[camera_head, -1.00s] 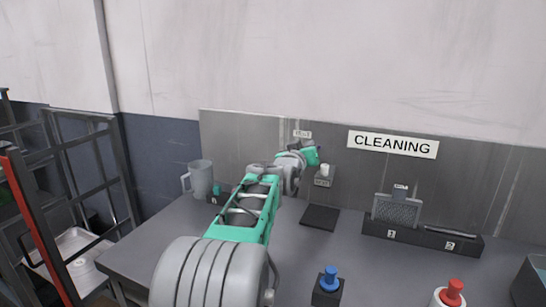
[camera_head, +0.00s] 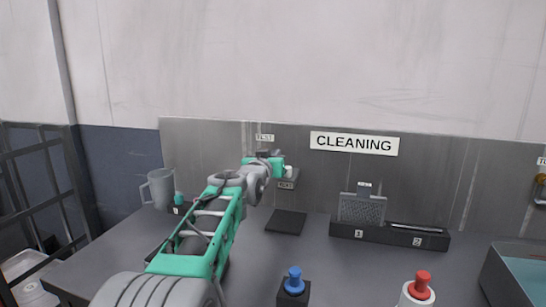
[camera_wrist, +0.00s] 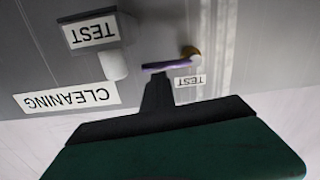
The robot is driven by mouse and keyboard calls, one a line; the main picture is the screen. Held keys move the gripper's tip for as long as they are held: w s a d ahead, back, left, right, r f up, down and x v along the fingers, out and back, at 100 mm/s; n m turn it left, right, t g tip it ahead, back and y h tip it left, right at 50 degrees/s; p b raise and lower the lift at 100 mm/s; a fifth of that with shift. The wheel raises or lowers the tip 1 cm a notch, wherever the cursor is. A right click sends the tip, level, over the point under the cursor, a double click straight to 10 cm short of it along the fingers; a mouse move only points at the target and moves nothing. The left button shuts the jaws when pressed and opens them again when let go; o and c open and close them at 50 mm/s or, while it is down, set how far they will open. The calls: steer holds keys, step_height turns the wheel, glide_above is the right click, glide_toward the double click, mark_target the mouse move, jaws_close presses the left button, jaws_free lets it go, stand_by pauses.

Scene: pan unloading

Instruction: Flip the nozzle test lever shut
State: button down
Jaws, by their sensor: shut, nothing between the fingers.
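The test lever (camera_wrist: 158,66) is a thin purple bar in the wrist view, joined at its right end to a brass-coloured pivot (camera_wrist: 190,53) on the grey back panel. A small TEST label (camera_wrist: 190,81) is beside it. My gripper (camera_wrist: 158,78) is shut and empty, its dark fingertips right by the lever; I cannot tell whether they touch it. In the head view my gripper (camera_head: 276,161) is at the panel, just above and left of a white cylinder (camera_head: 288,172). The lever is not discernible there. The cylinder also shows in the wrist view (camera_wrist: 113,63), left of the lever.
A dark mat (camera_head: 286,222) lies below the cylinder. A rack (camera_head: 390,236) with slots 1 and 2 stands to the right. A clear jug (camera_head: 161,189) is at the left. A blue-topped bottle (camera_head: 294,282) and red-topped bottle (camera_head: 420,287) stand in front; a basin (camera_head: 520,275) is far right.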

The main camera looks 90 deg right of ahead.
steer(key=shift+f, duration=0.1)
step_height(320, 180, up, 5)
steer(key=p, duration=0.2)
steer(key=b+v, duration=0.2)
steer(key=v, duration=0.9)
steer(key=shift+f, duration=0.45)
steer(key=shift+d, duration=0.1)
